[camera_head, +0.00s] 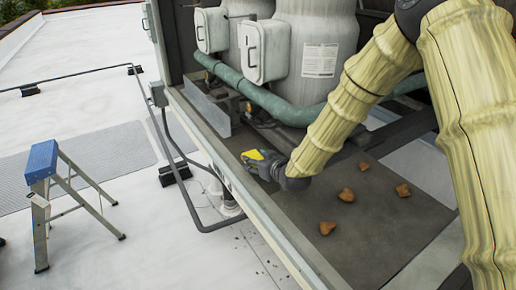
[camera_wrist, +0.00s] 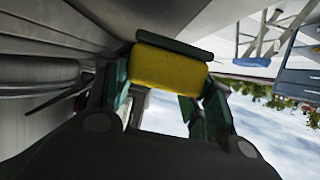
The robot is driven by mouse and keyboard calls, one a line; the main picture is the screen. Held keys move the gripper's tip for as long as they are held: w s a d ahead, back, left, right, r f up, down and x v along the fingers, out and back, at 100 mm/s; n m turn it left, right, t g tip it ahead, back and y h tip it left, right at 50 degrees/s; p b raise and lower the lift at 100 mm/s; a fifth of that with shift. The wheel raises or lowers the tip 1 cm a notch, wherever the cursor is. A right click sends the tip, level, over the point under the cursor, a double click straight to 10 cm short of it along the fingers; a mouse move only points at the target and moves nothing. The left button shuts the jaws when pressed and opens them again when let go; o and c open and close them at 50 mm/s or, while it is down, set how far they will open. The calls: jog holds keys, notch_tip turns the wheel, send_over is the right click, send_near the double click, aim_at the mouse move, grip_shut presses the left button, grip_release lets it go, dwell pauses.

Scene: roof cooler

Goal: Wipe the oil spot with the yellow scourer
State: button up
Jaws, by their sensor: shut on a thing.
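My gripper (camera_head: 262,164) is shut on the yellow scourer (camera_head: 253,155), near the front edge of the cooler housing. In the wrist view the yellow scourer (camera_wrist: 168,67) sits between the dark green fingers of my gripper (camera_wrist: 168,80). The scourer appears apart from any surface, though its exact height is hard to judge. I cannot pick out an oil spot clearly in either view. The dark floor panel (camera_head: 375,225) of the housing lies to the right of my gripper, and part of the housing is hidden behind my arm.
Several brown leaf-like pieces (camera_head: 346,195) lie on the floor panel. A teal pipe (camera_head: 262,92) and grey tanks (camera_head: 320,55) stand behind my gripper. The housing's front rail (camera_head: 255,215) runs below it. A blue-topped stepladder (camera_head: 41,160) stands on the white roof at left.

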jog(key=shift+r+p, duration=0.95)
jog(key=shift+r, duration=1.2)
